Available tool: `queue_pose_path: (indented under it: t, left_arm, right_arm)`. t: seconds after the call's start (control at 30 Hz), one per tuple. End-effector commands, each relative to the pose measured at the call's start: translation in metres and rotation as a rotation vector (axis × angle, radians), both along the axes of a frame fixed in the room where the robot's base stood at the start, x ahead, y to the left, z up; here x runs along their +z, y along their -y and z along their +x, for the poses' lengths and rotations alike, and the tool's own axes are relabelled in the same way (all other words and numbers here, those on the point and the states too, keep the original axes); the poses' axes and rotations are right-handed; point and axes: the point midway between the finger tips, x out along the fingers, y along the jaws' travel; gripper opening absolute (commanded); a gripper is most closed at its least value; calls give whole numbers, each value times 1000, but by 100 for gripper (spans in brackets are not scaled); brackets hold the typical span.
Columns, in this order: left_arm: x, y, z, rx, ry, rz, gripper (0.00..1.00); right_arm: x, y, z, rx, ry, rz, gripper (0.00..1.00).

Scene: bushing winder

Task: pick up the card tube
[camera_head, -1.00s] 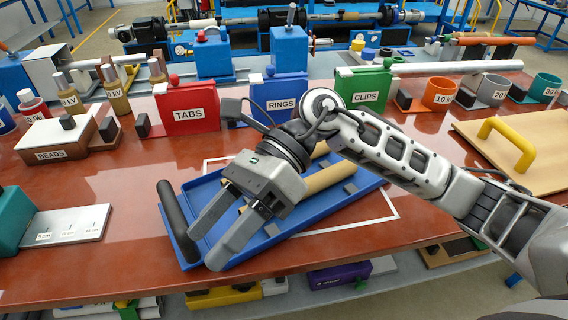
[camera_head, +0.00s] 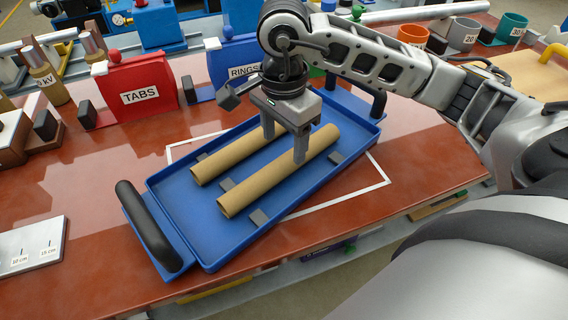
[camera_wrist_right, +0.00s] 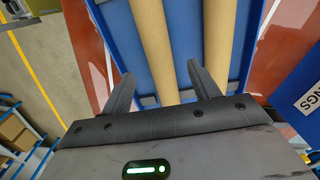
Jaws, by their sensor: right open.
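Two tan card tubes, a near one (camera_head: 250,190) and a far one (camera_head: 222,161), lie side by side in a blue tray (camera_head: 186,212). My right gripper (camera_head: 284,150) is open and points down over the tray, towards the tubes' right halves. In the right wrist view, the near tube (camera_wrist_right: 154,45) runs between the spread fingers (camera_wrist_right: 160,75). The far tube (camera_wrist_right: 219,40) lies just outside the right finger. Whether a finger touches a tube cannot be told. My left gripper is not in view.
The tray has black handles, the left one (camera_head: 148,225) clear of my arm. Small grey supports sit by the tubes. Behind stand a red TABS holder (camera_head: 138,92) and a blue RINGS holder (camera_head: 235,68).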

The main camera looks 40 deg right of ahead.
Motion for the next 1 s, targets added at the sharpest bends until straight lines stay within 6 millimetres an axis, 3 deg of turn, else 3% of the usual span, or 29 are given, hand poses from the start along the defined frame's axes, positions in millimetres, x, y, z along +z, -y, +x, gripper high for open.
queue_pose_path:
  t: [0.23,0.5,0.77,0.8,0.97,1.0]
  left_arm:
    - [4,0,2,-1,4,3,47]
    - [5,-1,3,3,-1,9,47]
    - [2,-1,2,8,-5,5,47]
    - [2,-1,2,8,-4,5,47]
    - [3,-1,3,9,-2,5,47]
    - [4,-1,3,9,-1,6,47]
  right_arm:
    - [-18,1,-1,0,-3,0,61]
    - [-56,0,-2,0,-2,2,61]
    - [-61,0,-2,0,2,1,61]
    - [-61,0,-2,0,2,1,58]
    - [-61,0,-2,0,1,1,14]
    - [-61,0,-2,0,1,1,12]
